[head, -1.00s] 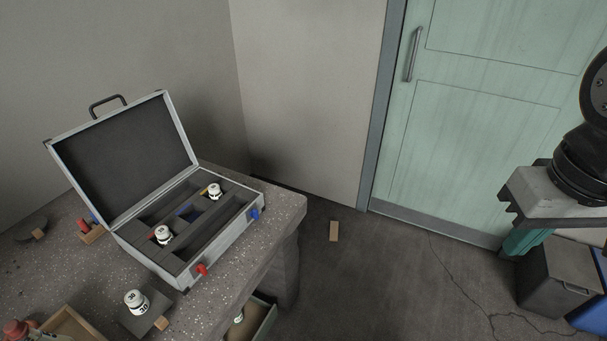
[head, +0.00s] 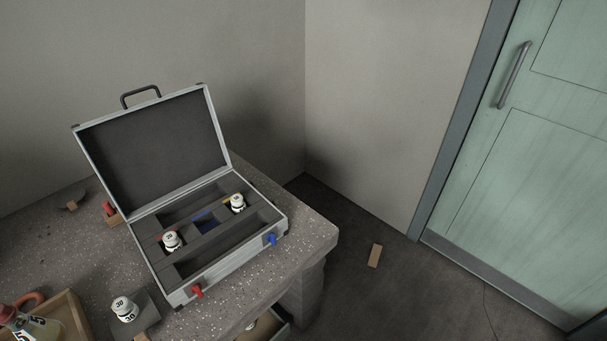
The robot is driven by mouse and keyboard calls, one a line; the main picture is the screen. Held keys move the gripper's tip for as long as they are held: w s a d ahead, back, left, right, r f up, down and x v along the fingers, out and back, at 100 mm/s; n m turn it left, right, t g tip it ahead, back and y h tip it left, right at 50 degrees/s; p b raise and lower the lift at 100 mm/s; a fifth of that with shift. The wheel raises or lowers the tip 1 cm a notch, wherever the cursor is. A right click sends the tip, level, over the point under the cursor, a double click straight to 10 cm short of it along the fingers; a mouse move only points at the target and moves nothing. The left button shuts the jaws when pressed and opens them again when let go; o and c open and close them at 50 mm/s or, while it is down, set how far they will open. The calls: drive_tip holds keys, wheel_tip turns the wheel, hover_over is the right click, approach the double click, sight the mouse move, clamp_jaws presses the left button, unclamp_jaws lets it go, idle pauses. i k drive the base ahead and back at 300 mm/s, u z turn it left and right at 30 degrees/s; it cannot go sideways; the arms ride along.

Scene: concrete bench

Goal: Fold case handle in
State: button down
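The silver case (head: 219,117) stands open on the concrete bench, its lid leaning up and back with a dark lining. The case handle (head: 140,97) is a dark loop standing out from the lid's top edge. Two white jars marked 30 sit in the foam compartments, one at the left (head: 172,241) and one at the back right (head: 238,203). The front edge carries a red latch (head: 197,291) and a blue latch (head: 272,239), both hanging outward. My gripper is not in view.
On the bench (head: 315,230), another white jar (head: 124,309) stands on a grey pad at front left. A wooden tray (head: 72,318) with a bottle lies at the lower left corner. A wooden block (head: 375,256) lies on the floor. A green door (head: 530,170) stands at right.

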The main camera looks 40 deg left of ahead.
sight(272, 201)
drive_tip(key=u, duration=0.1)
drive_tip(key=i, duration=0.6)
drive_tip(key=u, duration=0.85)
drive_tip(key=i, duration=0.55)
drive_tip(key=u, duration=0.65)
